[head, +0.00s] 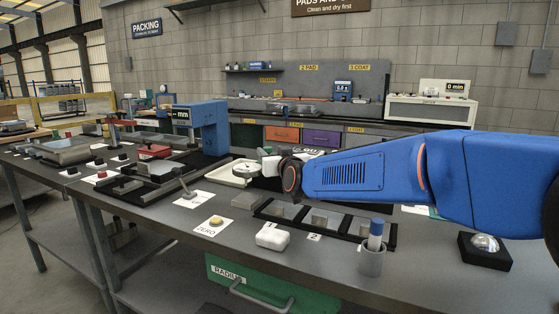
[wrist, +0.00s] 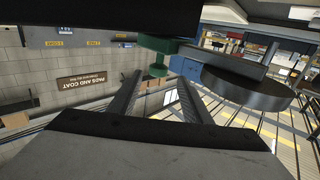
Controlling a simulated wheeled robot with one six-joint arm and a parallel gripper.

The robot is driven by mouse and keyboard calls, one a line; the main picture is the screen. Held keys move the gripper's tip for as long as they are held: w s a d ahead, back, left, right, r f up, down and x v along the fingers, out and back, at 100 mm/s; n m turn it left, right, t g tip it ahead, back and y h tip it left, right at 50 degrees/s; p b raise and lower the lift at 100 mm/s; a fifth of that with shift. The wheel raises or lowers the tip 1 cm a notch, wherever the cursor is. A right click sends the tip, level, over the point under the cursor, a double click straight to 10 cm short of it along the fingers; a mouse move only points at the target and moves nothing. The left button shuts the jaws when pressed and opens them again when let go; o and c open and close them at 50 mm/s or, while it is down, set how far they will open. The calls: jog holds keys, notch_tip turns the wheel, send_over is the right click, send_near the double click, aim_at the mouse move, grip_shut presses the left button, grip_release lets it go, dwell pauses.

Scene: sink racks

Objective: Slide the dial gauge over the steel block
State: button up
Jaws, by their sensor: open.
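The dial gauge (head: 246,168) shows in the head view as a pale round dial just left of my gripper (head: 270,164), above the bench. In the wrist view a large dark disc (wrist: 243,90), which looks like the gauge's body, is close on the right, with a green knob (wrist: 157,68) beyond my fingers. My gripper also shows there (wrist: 158,98), its two dark fingers apart with nothing clearly between them. A plain grey block (head: 247,201), probably the steel block, lies on the bench below the dial. The gauge's foot is hidden or unclear.
A black rack (head: 268,213) with grey plates lies in front of my arm. A white case (head: 272,236), a cup with a blue-capped item (head: 371,260) and a ZERO card (head: 214,226) stand near the front edge. A blue frame with an mm display (head: 209,127) rises at left.

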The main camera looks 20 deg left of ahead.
jog(key=v, duration=0.7)
jog(key=shift+s+d, duration=0.2)
jog(key=shift+s, duration=0.1)
